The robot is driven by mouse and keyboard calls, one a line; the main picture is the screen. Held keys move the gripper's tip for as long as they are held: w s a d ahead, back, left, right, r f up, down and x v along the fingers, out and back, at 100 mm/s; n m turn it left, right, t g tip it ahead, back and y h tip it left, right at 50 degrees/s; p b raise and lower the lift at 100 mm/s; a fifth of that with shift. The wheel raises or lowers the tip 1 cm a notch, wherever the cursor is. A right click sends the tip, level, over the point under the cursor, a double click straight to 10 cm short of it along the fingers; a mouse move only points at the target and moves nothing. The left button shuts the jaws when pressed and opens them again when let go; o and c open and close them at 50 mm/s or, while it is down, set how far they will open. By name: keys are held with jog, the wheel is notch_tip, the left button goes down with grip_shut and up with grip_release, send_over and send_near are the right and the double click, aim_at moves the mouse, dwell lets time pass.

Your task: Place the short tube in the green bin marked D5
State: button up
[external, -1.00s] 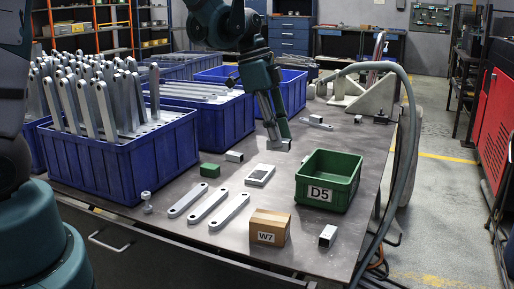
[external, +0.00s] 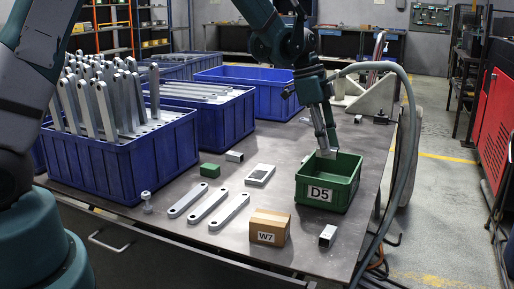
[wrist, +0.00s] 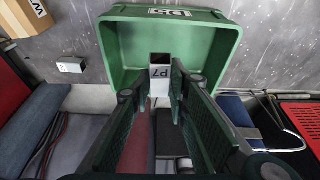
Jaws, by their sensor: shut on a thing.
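The green bin (external: 327,192) marked D5 stands on the right part of the table, open at the top. It also fills the upper middle of the wrist view (wrist: 225,45), its label upside down. My gripper (external: 325,146) is above the bin's back edge, pointing down. It is shut on the short tube (wrist: 160,80), a grey square piece marked P7. In the external view the tube (external: 327,154) shows small at the fingertips, by the bin's back rim. In the wrist view its end overlaps the bin's inside; I cannot tell its exact height over the rim.
A cardboard box (external: 269,227) marked W7 and a small metal block (external: 328,236) lie in front of the bin. Flat bars (external: 207,207), a green block (external: 210,170) and a grey box (external: 260,174) lie to its left. A thick hose (external: 405,130) runs along the right.

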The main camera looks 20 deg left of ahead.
jog(key=shift+w+d+f, duration=0.4)
jog(key=shift+w+d, duration=0.25)
jog(key=shift+f+b, duration=0.85)
jog(key=shift+f, duration=2.25)
jog(key=shift+f+b, duration=0.5)
jog(key=shift+f, duration=1.4)
jog(key=shift+f, duration=0.15)
jog(key=o, duration=0.9)
